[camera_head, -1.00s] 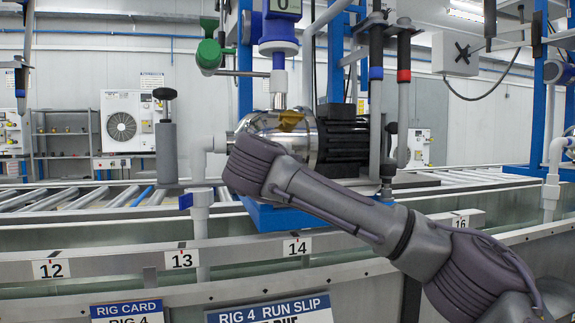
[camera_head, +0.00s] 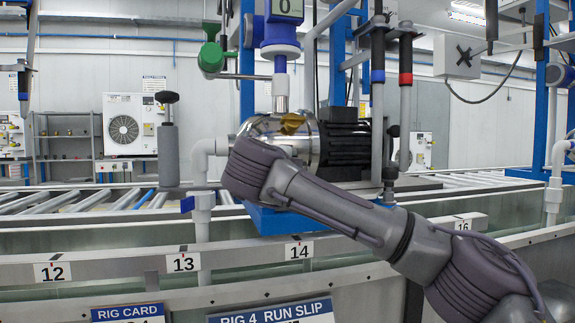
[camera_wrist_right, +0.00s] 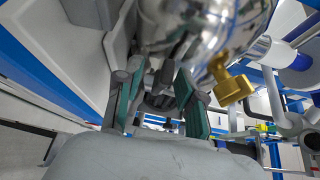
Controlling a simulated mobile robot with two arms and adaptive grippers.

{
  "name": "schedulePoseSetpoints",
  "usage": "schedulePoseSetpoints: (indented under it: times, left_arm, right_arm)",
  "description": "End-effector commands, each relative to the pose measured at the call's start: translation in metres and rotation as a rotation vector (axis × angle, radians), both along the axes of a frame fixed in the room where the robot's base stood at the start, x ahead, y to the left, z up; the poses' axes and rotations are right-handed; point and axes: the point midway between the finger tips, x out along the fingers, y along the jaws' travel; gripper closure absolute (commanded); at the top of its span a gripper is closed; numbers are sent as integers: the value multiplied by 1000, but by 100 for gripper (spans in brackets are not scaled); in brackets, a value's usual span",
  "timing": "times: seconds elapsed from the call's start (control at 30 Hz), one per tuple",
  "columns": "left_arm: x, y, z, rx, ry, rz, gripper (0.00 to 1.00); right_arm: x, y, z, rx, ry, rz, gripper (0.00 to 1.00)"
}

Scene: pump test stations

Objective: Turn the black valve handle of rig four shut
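I cannot tell for sure which part is the black valve handle. A black T-shaped knob (camera_head: 167,97) stands on a grey post left of the pump. A long black grip with a blue band (camera_head: 377,52) and one with a red band (camera_head: 405,55) hang right of it. My right arm reaches in front of the polished pump (camera_head: 285,132), and its gripper is hidden in the head view. In the right wrist view my right gripper (camera_wrist_right: 157,105) has its green-padded fingers apart, below the shiny pump body (camera_wrist_right: 190,30). Dark parts show between them; none is clearly gripped. My left gripper is out of view.
A brass fitting (camera_wrist_right: 232,85) sits close to the right of the fingers. A numbered rail (camera_head: 110,268) and the rig 4 sign (camera_head: 270,312) run across the front.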

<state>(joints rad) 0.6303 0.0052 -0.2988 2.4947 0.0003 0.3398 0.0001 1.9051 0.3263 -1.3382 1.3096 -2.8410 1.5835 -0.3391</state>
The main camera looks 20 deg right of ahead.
Motion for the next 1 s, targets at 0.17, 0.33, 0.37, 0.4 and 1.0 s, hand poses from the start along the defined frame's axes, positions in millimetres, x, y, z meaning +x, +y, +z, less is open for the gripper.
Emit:
schedulePoseSetpoints:
  times: [0.17, 0.33, 0.37, 0.4, 1.0]
  left_arm:
    - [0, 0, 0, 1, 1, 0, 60]
    - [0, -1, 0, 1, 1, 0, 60]
    - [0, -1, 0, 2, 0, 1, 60]
    - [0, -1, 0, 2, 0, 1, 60]
    - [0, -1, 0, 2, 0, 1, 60]
  right_arm:
    - [-20, 12, 3, -3, -3, 4, 61]
    - [-53, 29, 5, -3, -3, 5, 61]
    - [-59, 33, 5, -3, -3, 5, 61]
    - [-66, 37, 6, -3, -3, 5, 61]
    - [-104, 56, 7, 0, 1, 1, 61]
